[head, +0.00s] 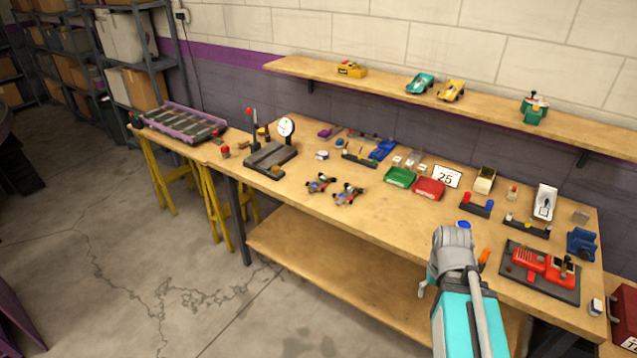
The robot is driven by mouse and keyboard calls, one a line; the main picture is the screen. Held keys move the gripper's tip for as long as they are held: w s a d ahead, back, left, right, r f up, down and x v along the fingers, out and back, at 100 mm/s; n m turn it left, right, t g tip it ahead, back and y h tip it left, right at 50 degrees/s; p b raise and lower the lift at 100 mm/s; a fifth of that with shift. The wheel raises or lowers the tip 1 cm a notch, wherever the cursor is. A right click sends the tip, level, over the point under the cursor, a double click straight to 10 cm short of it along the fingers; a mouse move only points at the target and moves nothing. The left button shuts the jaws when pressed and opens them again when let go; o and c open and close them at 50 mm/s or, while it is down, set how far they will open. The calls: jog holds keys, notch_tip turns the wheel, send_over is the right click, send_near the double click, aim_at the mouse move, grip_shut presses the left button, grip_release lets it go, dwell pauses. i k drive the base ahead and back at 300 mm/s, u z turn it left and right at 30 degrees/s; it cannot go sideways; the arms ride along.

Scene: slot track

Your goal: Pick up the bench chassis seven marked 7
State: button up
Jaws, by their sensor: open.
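Two small open car chassis with dark wheels lie on the wooden workbench (300,220), left of its middle. One chassis (321,183) is farther left; the other chassis (348,194) is just right of it and nearer the front edge. No 7 can be read on either, so I cannot tell which is chassis seven. My teal and grey arm rises at the lower right, in front of the bench and well right of both chassis. Its grey wrist end hides my gripper; no fingers show.
A dial gauge stand (270,155) stands left of the chassis. Green (400,177) and red (429,188) trays and a "25" card (446,177) lie to their right. A red device (542,265) sits at the right end. A wall shelf (390,92) holds toy cars. Bare bench lies before the chassis.

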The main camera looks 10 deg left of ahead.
aim_at(321, 182)
jog(key=z, duration=0.05)
jog(key=i, duration=1)
